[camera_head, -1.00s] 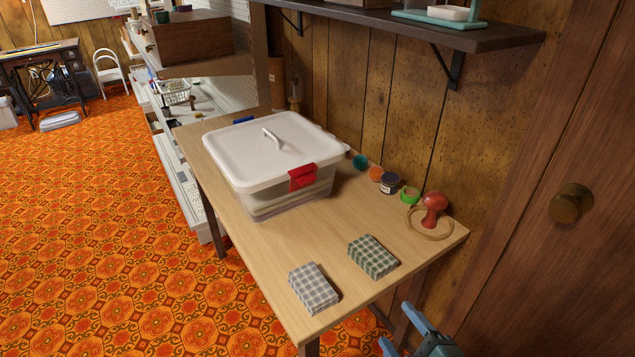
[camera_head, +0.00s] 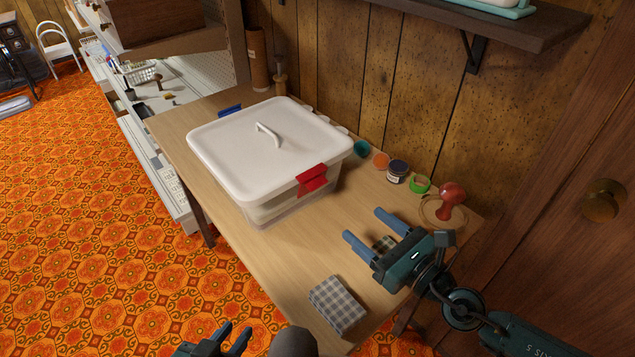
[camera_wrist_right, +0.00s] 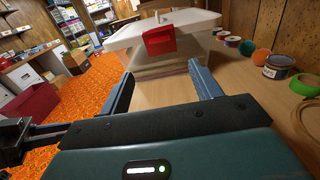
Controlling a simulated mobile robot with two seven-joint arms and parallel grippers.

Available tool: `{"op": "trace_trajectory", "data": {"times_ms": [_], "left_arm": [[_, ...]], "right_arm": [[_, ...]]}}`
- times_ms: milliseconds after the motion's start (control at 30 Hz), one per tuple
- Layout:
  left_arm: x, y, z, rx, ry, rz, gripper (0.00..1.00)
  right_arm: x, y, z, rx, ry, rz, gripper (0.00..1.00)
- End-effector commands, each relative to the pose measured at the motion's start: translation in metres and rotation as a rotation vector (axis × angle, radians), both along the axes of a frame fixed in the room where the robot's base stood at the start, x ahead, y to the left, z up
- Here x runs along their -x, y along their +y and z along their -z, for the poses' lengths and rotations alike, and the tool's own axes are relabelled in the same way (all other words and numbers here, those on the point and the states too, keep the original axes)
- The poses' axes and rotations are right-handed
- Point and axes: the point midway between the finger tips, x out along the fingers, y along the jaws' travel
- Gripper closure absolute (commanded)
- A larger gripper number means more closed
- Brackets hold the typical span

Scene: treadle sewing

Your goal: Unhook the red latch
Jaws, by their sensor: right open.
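The red latch (camera_head: 312,178) sits on the near right side of a clear box (camera_head: 275,212), over the rim of its white lid (camera_head: 230,150). It lies down against the side of the box. My right gripper (camera_head: 362,222) is open and empty above the table, in front of the latch and apart from it. In the right wrist view the latch (camera_wrist_right: 160,41) shows beyond and between the open fingers (camera_wrist_right: 160,72). My left gripper (camera_head: 234,336) is at the bottom edge, its fingers apart and empty, partly cut off.
A blue latch (camera_head: 230,110) is on the box's far side. A grey checked cloth stack (camera_head: 338,303) lies at the table's front; a green checked one (camera_head: 384,243) is partly hidden by my right gripper. Jars (camera_head: 397,171) and a red-handled stamp (camera_head: 452,195) stand along the wall.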

Motion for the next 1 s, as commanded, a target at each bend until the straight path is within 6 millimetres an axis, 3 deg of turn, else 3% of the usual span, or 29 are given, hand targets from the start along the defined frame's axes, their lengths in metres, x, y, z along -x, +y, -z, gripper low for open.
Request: {"op": "trace_trajectory", "data": {"times_ms": [267, 600, 1000], "left_arm": [[0.004, -0.004, -0.014, -0.015, 0.006, 0.01, 0.74], [0.004, -0.002, -0.013, -0.032, 0.006, 0.013, 0.74], [0.003, 0.0, -0.012, -0.037, 0.005, 0.013, 0.74]], "right_arm": [[-0.04, 0.03, -0.005, -0.006, -0.001, 0.001, 0.36], [-0.09, 0.066, -0.001, -0.004, 0.001, 0.0, 0.36], [-0.102, 0.075, -0.001, -0.005, 0.002, -0.001, 0.36]]}}
